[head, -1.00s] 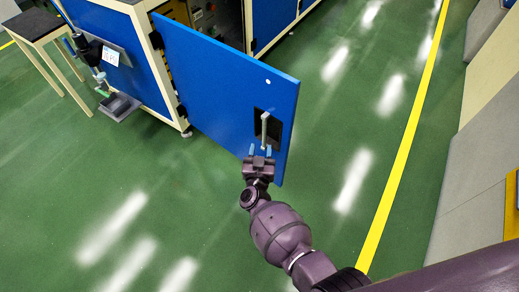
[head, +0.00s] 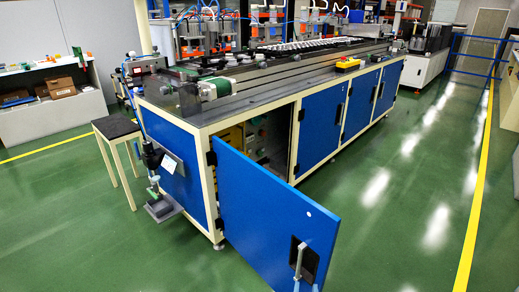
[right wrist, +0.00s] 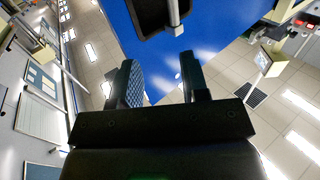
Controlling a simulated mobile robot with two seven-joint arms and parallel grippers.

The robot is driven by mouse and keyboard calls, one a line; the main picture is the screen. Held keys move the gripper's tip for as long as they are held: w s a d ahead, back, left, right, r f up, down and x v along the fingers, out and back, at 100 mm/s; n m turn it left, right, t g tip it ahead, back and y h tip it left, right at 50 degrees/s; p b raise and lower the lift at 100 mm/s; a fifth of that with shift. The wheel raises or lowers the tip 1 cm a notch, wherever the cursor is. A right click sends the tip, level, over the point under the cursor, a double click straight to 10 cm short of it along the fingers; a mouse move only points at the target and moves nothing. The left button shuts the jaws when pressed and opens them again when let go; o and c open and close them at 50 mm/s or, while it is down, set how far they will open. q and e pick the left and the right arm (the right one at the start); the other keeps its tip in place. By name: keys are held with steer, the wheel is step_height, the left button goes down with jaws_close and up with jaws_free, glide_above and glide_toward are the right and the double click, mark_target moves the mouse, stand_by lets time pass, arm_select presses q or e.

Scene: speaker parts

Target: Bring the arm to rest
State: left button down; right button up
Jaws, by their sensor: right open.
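My right gripper (right wrist: 162,82) is open in the right wrist view, with nothing between its two dark fingers. Beyond the fingers is the blue cabinet door (right wrist: 215,25), with its metal handle (right wrist: 173,12) in a dark recess at the top. The fingers look clear of the handle. In the head view the door (head: 265,205) stands swung open, its handle (head: 299,262) near the bottom edge. Only the tips of the right gripper (head: 306,287) seem to show there, just below the handle. My left gripper is in neither view.
A long workbench (head: 250,100) with blue cabinet doors runs back to the right. A black-topped stool (head: 116,128) stands to its left. Green floor (head: 390,230) lies free right of the open door, up to a yellow line (head: 470,240).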

arm_select(q)
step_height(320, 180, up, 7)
steer(key=p, duration=0.9)
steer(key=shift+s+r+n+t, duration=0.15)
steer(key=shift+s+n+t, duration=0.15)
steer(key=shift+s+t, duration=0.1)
arm_select(e)
steer(key=s+d+r+n+g+y, duration=0.1)
steer(key=s+d+r, duration=0.3)
steer(key=s, duration=0.7)
steer(key=s+d+r+n+g+y, duration=0.1)
steer(key=s+d+r+g, duration=0.2)
steer(key=s, duration=0.8)
steer(key=s+d+r+n+g+y, duration=0.1)
steer(key=s+d+r+g, duration=0.1)
steer(key=s+d+r, duration=0.4)
steer(key=s+d, duration=0.1)
steer(key=s, duration=0.4)
steer(key=shift+r+n+g+y, duration=0.3)
steer(key=shift+y, duration=0.1)
